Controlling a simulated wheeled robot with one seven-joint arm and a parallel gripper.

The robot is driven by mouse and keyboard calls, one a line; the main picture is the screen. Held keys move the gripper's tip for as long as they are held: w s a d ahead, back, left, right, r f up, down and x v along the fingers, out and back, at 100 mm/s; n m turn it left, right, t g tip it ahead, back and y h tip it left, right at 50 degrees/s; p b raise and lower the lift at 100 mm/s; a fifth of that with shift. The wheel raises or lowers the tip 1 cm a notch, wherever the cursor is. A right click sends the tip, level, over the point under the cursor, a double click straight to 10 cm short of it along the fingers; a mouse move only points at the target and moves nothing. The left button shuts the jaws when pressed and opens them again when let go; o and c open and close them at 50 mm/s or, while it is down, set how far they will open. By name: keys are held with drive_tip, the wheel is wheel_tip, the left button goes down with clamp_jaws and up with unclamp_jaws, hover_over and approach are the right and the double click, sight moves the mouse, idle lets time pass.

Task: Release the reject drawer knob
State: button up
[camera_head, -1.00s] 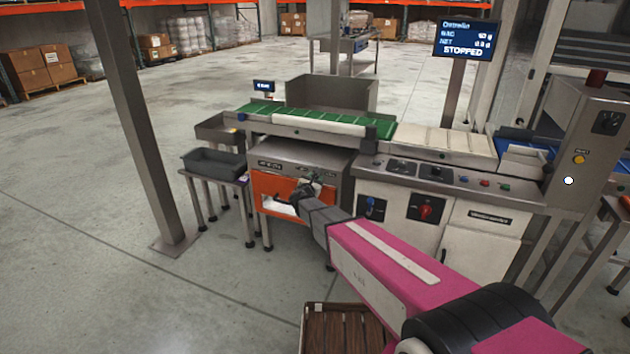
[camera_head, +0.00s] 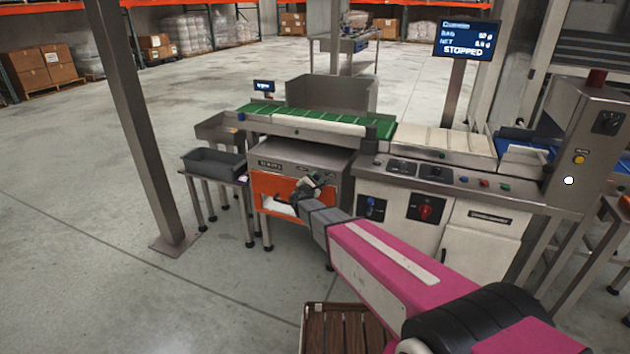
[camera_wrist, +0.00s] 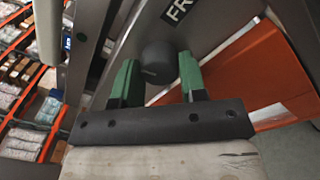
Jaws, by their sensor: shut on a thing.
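The reject drawer has an orange front (camera_head: 270,190) below the green belt, and its orange panel also shows in the wrist view (camera_wrist: 250,85). The round black drawer knob (camera_wrist: 158,60) sits between the green fingertips of my gripper (camera_wrist: 158,82). The gripper is shut on the knob, with one finger on each side. In the head view my gripper (camera_head: 308,188) is at the drawer front and hides the knob.
A dark grey bin (camera_head: 213,160) stands on a small table to the left of the drawer. A steel post (camera_head: 145,130) rises farther left. The white control cabinet (camera_head: 430,215) is to the right. A brown slatted crate (camera_head: 345,330) is on the floor in front.

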drive_tip(key=m, duration=0.5)
drive_tip(key=shift+m, duration=0.4)
drive_tip(key=m, duration=0.5)
drive_tip(key=shift+m+h, duration=0.3)
drive_tip(key=shift+m, duration=0.1)
drive_tip(key=o, duration=0.9)
drive_tip(key=v, duration=1.1)
drive_tip(key=shift+w, duration=0.1)
